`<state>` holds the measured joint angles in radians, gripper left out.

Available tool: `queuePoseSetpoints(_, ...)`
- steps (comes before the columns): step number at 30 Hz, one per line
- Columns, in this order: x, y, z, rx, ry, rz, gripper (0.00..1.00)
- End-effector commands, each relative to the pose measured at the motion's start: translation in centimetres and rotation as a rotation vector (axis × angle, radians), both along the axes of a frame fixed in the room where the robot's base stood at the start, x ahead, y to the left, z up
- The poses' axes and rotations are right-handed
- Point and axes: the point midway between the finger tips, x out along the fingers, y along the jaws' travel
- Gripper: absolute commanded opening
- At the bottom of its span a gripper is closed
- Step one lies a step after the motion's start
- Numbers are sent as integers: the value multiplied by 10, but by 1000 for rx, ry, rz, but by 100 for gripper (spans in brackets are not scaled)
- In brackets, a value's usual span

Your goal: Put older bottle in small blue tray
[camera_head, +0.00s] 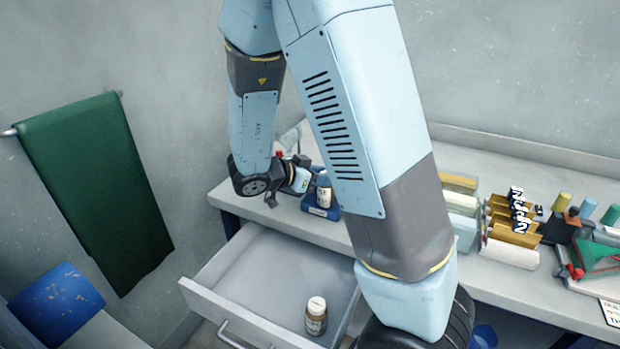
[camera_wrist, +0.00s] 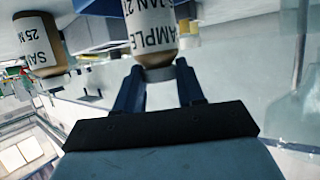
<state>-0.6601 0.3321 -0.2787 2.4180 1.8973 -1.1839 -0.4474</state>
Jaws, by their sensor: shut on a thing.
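My gripper (camera_wrist: 160,73) is shut on a brown sample bottle (camera_wrist: 155,38) in the wrist view, with its fingers at the bottle's cap end. Its label partly reads "SAMPLE" and "JAN 27". A second bottle (camera_wrist: 40,48) is at the left, its label cut off at "25 M". In the head view my gripper (camera_head: 294,176) is over the bench's left end, beside a dark bottle (camera_head: 323,189) at the small blue tray (camera_head: 322,210). Another brown bottle (camera_head: 316,317) with a white cap stands upright in the open drawer. The held bottle's base is out of view.
The open drawer (camera_head: 232,300) juts out below the bench (camera_head: 480,258). Racks with cards (camera_head: 512,222) and coloured bottles are on the bench at the right. A green towel (camera_head: 95,180) hangs on the left wall, above a blue object (camera_head: 58,302).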

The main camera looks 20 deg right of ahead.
Motion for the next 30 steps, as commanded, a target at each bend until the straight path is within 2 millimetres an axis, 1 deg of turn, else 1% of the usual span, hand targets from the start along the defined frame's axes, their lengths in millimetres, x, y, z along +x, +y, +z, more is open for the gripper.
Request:
queuePoseSetpoints(3, 0, 0, -3, -1, 1, -1, 0)
queuePoseSetpoints(4, 0, 0, -3, 0, 0, 0, 39)
queuePoseSetpoints(12, 0, 0, -3, 0, 0, 0, 64)
queuePoseSetpoints(19, 0, 1, -2, 0, 0, 1, 64)
queuePoseSetpoints(22, 0, 1, 1, 0, -1, 2, 64)
queuePoseSetpoints(26, -3, 16, 7, 0, -2, 5, 64)
queuePoseSetpoints(30, -9, 40, 17, 1, -3, 6, 64)
